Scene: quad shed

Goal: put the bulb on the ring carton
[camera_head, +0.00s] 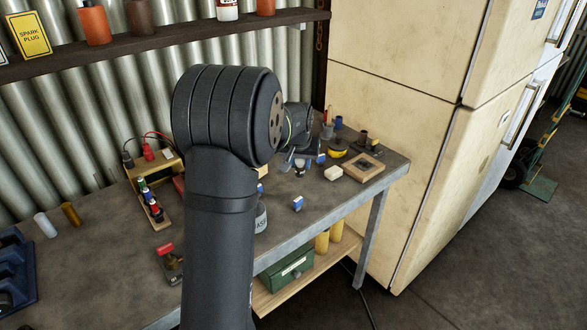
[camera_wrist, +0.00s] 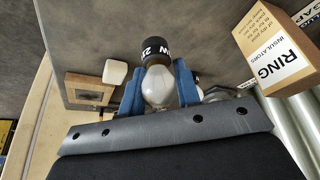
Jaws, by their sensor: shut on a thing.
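My gripper (camera_wrist: 158,82) has its two blue fingers shut on the bulb (camera_wrist: 158,88), one on each side of the clear glass. The bulb's black base with white lettering points away from the wrist, toward the top of the wrist view. In the head view my gripper (camera_head: 303,159) is over the far right part of the bench, partly hidden by my arm. The ring carton (camera_wrist: 272,52), a brown box with a white label reading RING INSULATORS, stands to the right of the gripper in the wrist view, apart from the bulb. In the head view my arm mostly or wholly hides the carton.
A pale block (camera_wrist: 115,73) and a wooden frame (camera_head: 364,167) lie near the bench's right end. A small blue and white item (camera_head: 297,203) sits near the front edge. A wooden rack (camera_head: 153,205) stands left of my arm. A corrugated wall is behind; a cream fridge (camera_head: 405,120) stands right.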

